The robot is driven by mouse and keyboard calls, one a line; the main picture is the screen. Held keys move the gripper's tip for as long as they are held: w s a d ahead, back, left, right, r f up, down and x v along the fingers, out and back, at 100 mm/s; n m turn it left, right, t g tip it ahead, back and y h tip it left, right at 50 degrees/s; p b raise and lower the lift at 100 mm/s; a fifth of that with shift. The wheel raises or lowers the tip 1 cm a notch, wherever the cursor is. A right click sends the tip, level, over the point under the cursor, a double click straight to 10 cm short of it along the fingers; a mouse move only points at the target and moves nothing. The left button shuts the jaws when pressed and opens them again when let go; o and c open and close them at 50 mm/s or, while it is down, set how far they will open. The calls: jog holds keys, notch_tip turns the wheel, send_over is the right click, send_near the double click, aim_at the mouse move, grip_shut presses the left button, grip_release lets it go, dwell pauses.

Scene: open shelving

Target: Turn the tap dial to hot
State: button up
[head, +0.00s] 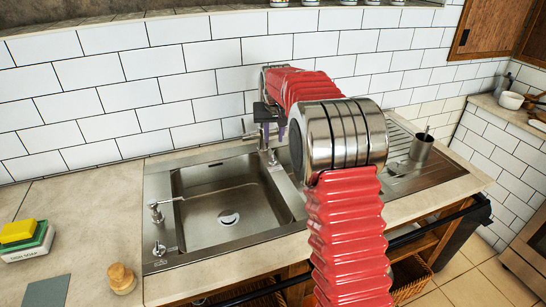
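The steel sink basin (188,188) is empty. Sponges (20,232), a wooden brush (121,278) and a grey cloth (46,291) lie on the left counter.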

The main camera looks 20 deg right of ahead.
aim_at(273, 161)
jog(key=x, duration=1.3)
jog(key=shift+w+d+f, duration=0.1)
jog(key=shift+w+f, duration=0.05)
jog(key=shift+f, duration=0.1)
jog(key=shift+c, duration=0.2)
grip_shut()
